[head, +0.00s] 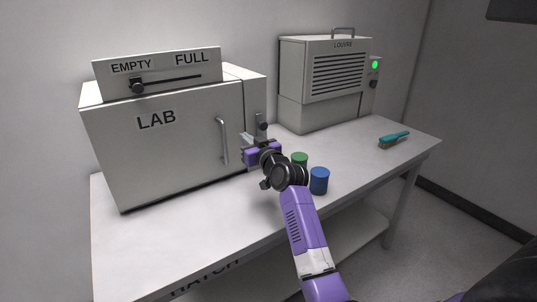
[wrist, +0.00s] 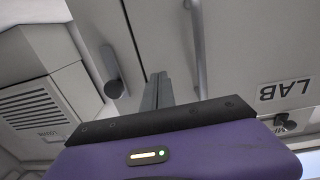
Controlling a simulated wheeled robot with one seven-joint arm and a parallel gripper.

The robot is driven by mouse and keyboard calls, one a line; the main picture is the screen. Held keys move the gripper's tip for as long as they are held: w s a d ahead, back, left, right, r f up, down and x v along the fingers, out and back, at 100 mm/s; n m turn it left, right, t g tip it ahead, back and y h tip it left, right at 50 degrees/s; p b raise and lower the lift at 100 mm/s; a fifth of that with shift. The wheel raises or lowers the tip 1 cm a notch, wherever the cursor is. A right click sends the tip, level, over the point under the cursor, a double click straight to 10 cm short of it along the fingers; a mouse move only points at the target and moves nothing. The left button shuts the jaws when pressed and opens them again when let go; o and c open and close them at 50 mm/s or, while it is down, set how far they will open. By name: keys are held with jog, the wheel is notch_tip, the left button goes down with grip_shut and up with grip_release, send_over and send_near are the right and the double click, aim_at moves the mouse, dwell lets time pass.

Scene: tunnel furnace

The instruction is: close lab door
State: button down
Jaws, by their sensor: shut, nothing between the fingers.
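The lab door (head: 165,140) is the white front panel marked LAB on the box at the left of the bench. Its vertical bar handle (head: 222,140) is near its right edge. My gripper (head: 247,139) is shut and empty, just right of the handle, in front of the door's right edge. In the wrist view my shut fingers (wrist: 157,88) point towards the dark seam beside the door (wrist: 225,55), with the handle (wrist: 199,50) to their right. The door looks flush or nearly so; I cannot tell whether it is fully shut or whether my fingers touch it.
A dark knob (head: 262,126) is right of the seam. An EMPTY/FULL slider panel (head: 158,74) tops the box. Green (head: 299,158) and blue (head: 319,181) containers stand by my arm. A louvre unit (head: 325,75) and a teal brush (head: 394,138) are further right.

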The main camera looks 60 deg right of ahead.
jog(key=b+v, duration=0.1)
jog(key=v, duration=0.8)
jog(key=shift+s, duration=0.4)
jog(key=shift+d, duration=0.1)
